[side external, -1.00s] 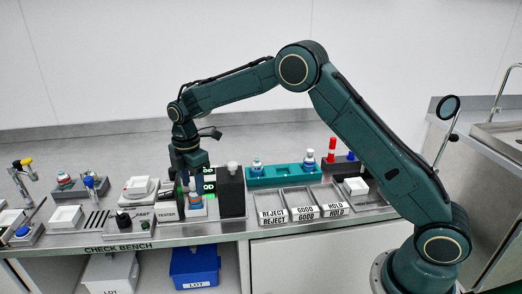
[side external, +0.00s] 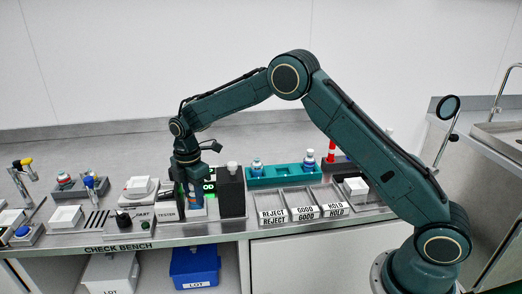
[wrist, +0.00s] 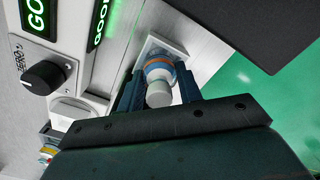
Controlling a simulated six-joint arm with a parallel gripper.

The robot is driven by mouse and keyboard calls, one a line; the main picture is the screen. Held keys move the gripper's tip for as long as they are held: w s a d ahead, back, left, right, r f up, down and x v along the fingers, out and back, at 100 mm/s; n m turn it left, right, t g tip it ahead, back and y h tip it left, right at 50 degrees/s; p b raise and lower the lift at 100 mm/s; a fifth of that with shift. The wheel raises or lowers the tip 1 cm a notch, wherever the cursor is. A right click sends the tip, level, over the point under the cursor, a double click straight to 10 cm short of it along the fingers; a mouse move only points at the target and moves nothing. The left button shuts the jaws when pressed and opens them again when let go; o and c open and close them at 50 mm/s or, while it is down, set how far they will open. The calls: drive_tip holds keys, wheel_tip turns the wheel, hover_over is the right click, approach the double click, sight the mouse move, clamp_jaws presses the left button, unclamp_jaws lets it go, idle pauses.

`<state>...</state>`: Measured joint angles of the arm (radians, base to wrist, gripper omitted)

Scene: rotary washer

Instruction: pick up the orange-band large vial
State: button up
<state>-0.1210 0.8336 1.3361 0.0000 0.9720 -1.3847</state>
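The orange-band large vial (wrist: 158,67) stands in the wrist view with a white cap, a blue part and an orange band. It is on a small pale stand (wrist: 175,46) beside the tester. My gripper (wrist: 160,82) has one finger on each side of the vial, and the fingers look slightly apart from it. In the side external view my gripper (side external: 191,200) points down at the tester, and its fingers hide most of the vial there. Contact on both sides is not clear.
The tester's green display (wrist: 101,20) and black knob (wrist: 44,75) are close beside the gripper. A dark block (side external: 231,192) stands just right of it. A teal rack (side external: 284,174) with vials and the REJECT, GOOD and HOLD trays (side external: 303,200) lie further right.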

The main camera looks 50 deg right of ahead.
drive_tip(key=c, duration=0.3)
drive_tip(key=shift+r, duration=0.1)
wheel_tip(320, 180, up, 20)
drive_tip(key=shift+f, duration=0.1)
idle(0.6)
idle(0.5)
drive_tip(key=s+d+m, duration=0.4)
drive_tip(key=s+d, duration=0.3)
drive_tip(key=s+d+m, duration=0.5)
drive_tip(key=s+d, duration=0.2)
drive_tip(key=s+d+m, duration=0.4)
drive_tip(key=s+d, duration=0.3)
drive_tip(key=shift+s+f, duration=0.15)
